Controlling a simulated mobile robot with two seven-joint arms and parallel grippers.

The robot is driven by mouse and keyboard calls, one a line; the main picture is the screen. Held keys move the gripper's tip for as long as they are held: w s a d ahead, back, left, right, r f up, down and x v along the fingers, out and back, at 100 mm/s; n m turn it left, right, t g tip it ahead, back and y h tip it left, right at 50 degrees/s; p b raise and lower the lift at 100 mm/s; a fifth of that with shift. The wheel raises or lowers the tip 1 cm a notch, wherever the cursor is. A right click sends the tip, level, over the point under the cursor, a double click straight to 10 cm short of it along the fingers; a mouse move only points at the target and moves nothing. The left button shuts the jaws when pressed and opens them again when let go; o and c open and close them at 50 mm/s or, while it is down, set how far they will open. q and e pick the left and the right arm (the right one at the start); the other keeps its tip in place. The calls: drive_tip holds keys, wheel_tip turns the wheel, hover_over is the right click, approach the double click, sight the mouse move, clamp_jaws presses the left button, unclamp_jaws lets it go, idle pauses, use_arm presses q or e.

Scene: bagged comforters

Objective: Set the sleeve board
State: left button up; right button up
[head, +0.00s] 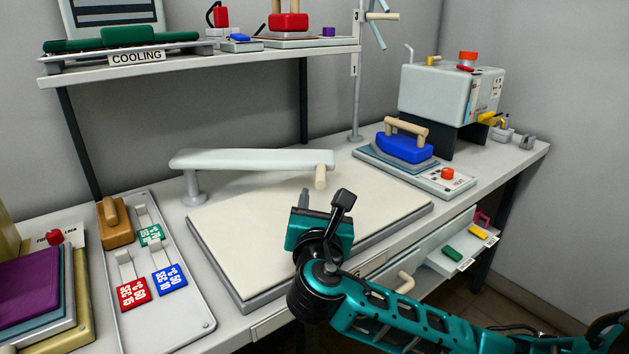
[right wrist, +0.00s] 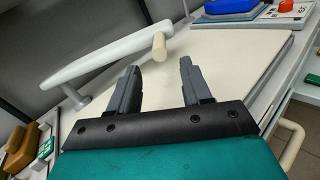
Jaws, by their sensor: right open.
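The sleeve board (head: 250,159) is a long pale padded arm on a grey post at its left end, with a wooden peg handle (head: 320,177) under its right end. It stands over the back of a cream ironing pad (head: 300,235). In the right wrist view the sleeve board (right wrist: 105,55) and its wooden handle (right wrist: 160,45) lie beyond the fingers. My right gripper (head: 304,198) is above the pad, in front of and below the handle. It is open and empty, its fingers (right wrist: 160,82) apart. My left gripper is not in view.
A blue iron (head: 405,147) rests on its stand at the back right, beside a grey boiler (head: 450,92). A tray (head: 190,290) with coloured tags and a wooden block (head: 115,225) lies left. A shelf (head: 200,62) overhangs the back. An open drawer (head: 440,265) juts out at right front.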

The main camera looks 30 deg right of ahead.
sight(321, 177)
drive_tip(key=b+x, duration=0.2)
drive_tip(key=x, duration=0.8)
drive_tip(key=shift+w+d, duration=0.15)
drive_tip(key=c, duration=0.9)
clamp_jaws()
